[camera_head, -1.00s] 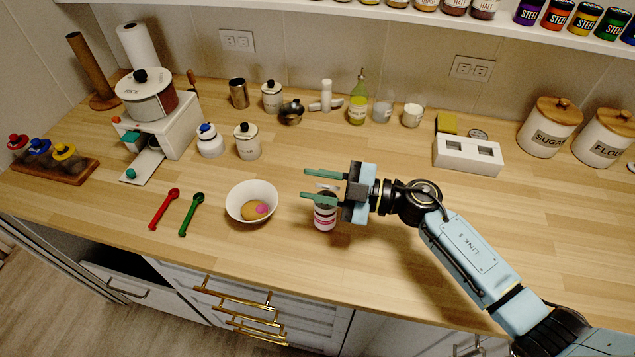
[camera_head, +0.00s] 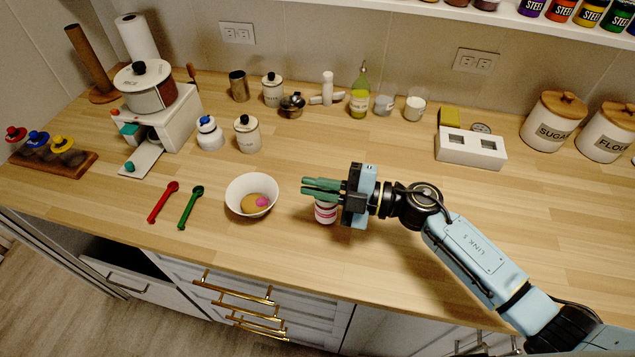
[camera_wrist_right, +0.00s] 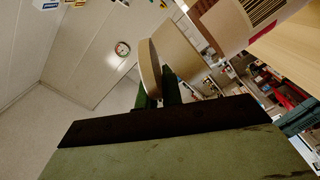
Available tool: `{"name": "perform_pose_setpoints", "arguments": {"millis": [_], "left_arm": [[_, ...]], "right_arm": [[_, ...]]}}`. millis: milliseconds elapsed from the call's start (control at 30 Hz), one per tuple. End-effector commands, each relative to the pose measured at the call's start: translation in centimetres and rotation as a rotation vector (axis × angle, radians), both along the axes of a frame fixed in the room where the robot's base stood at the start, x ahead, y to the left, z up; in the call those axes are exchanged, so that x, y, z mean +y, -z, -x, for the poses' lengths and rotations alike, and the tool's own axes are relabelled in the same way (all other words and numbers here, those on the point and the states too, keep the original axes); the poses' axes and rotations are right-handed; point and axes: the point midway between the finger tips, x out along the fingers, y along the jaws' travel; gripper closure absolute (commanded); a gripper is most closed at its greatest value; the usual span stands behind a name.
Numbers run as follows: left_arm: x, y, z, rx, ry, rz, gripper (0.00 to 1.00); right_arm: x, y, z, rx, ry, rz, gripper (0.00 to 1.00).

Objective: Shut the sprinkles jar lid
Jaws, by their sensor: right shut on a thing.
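The sprinkles jar (camera_head: 325,213) is a small white jar with a pink-red label, standing on the counter near its front edge, right of the bowl. My right gripper (camera_head: 306,186) reaches over it from the right, its green fingers close together at the jar's top and hiding much of the lid. In the right wrist view, a pale lid (camera_wrist_right: 178,48) shows at the gripper's fingers (camera_wrist_right: 158,95), beside the jar body with a barcode (camera_wrist_right: 228,24). The gripper is shut on the lid. I cannot tell exactly how far the lid is tilted. My left gripper is not in view.
A white bowl (camera_head: 238,182) with a brown and pink item stands just left of the jar. Red (camera_head: 162,203) and green (camera_head: 190,208) spoons lie further left. A white block with openings (camera_head: 470,148) stands behind at right. Counter between the jar and the rear items is clear.

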Motion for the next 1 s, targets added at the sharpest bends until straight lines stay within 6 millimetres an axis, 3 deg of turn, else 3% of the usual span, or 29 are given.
{"name": "perform_pose_setpoints", "arguments": {"millis": [267, 300, 467, 767, 1000], "left_arm": [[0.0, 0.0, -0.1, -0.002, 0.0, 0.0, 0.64], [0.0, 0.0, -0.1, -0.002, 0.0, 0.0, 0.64], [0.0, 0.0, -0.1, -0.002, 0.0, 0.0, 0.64], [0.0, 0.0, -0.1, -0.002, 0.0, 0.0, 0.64], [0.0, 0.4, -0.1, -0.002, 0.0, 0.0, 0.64]], "right_arm": [[0.0, 0.0, 0.1, -0.002, -0.001, 0.001, 1.0], [0.0, 0.0, 0.1, -0.002, -0.001, 0.001, 0.9], [0.0, 0.0, 0.0, -0.002, -0.001, 0.001, 0.7], [-0.2, 0.1, 0.1, -0.001, 0.0, 0.002, 0.7], [-3.4, 0.3, 1.1, -0.001, 0.0, 0.006, 0.7]]}}
